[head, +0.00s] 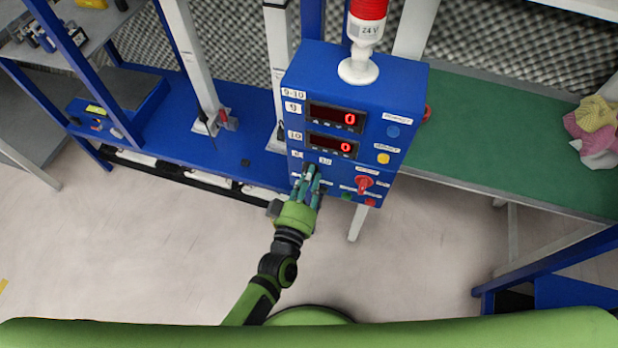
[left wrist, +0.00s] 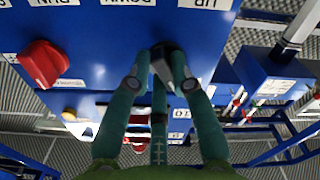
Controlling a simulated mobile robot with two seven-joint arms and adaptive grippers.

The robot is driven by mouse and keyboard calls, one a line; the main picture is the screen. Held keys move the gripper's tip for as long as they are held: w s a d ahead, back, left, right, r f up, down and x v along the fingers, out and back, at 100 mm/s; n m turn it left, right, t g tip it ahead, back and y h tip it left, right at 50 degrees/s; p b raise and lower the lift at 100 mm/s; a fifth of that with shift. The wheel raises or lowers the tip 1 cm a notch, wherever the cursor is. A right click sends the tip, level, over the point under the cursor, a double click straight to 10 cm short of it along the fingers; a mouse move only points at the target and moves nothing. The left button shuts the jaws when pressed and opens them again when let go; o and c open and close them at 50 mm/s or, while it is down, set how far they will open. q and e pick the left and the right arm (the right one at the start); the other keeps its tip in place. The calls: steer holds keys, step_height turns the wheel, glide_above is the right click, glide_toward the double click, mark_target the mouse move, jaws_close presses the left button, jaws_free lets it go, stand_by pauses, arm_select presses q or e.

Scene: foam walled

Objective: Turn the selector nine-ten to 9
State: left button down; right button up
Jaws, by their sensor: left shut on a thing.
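The blue control box (head: 350,85) carries a plate reading 9-10 (head: 292,94) at its upper left. My left gripper (head: 311,176) is at the lower left of the box's front, below two small white labels. In the left wrist view its fingers (left wrist: 163,62) are shut on a dark selector knob (left wrist: 166,72) that stands out from the blue panel. The fingers cover much of the knob, and I cannot tell which way it points. My right gripper is not in view.
A red knob (head: 364,184) sits right of my gripper; it also shows in the left wrist view (left wrist: 42,62). Two displays (head: 336,117) read 0. A red lamp (head: 367,10) tops the box. A green bench (head: 490,140) stands to the right, a blue platform (head: 180,140) left.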

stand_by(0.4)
arm_select(q)
steer(key=c, duration=1.1)
jaws_free()
steer(key=shift+s, duration=0.1)
steer(key=v, duration=1.1)
steer(key=shift+s, duration=0.35)
steer(key=shift+a, duration=0.15)
